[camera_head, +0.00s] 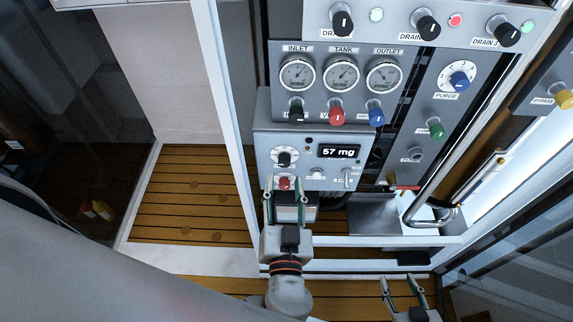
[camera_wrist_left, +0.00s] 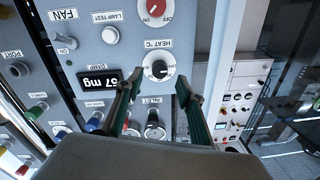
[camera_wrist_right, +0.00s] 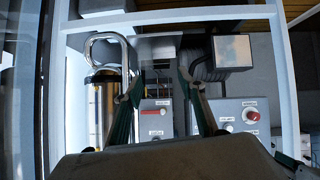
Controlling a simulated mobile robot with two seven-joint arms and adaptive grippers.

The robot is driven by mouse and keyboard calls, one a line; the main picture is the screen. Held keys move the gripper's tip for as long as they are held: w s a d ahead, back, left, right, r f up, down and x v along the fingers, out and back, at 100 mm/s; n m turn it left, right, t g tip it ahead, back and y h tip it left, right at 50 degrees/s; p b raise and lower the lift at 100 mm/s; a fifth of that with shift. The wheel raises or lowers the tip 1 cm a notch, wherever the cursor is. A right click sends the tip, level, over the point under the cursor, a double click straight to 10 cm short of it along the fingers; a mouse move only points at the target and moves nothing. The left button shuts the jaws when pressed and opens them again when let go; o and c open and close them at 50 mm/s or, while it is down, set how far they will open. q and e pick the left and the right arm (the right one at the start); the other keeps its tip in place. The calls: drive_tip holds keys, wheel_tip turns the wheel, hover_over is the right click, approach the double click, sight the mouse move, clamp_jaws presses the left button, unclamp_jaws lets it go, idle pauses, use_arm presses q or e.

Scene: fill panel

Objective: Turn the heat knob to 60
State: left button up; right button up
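The heat knob is a black knob on a round white dial on the grey panel, labelled HEAT °C in the left wrist view (camera_wrist_left: 160,69). It also shows in the head view (camera_head: 284,158). Its exact setting is too small to read. My left gripper (camera_head: 286,186) is open and empty, with its fingers pointing at the panel just below the knob in the head view. In the left wrist view the knob appears between the fingertips (camera_wrist_left: 157,84), with no clear contact. My right gripper (camera_head: 400,283) is open and empty, low at the right; it also shows in the right wrist view (camera_wrist_right: 160,82).
A display (camera_head: 339,151) reads 57 mg beside the knob. A red on/off knob (camera_wrist_left: 152,8) sits close to the heat dial. Gauges (camera_head: 341,75) and valve knobs are above. A white frame post (camera_head: 229,100) stands left; a metal pipe (camera_head: 440,170) runs right.

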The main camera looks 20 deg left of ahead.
sight(284, 166)
use_arm(q)
drive_tip(key=x, duration=0.6)
drive_tip(key=shift+p, duration=0.4)
drive_tip(key=shift+s, duration=0.1)
drive_tip(key=shift+c, duration=0.5)
clamp_jaws()
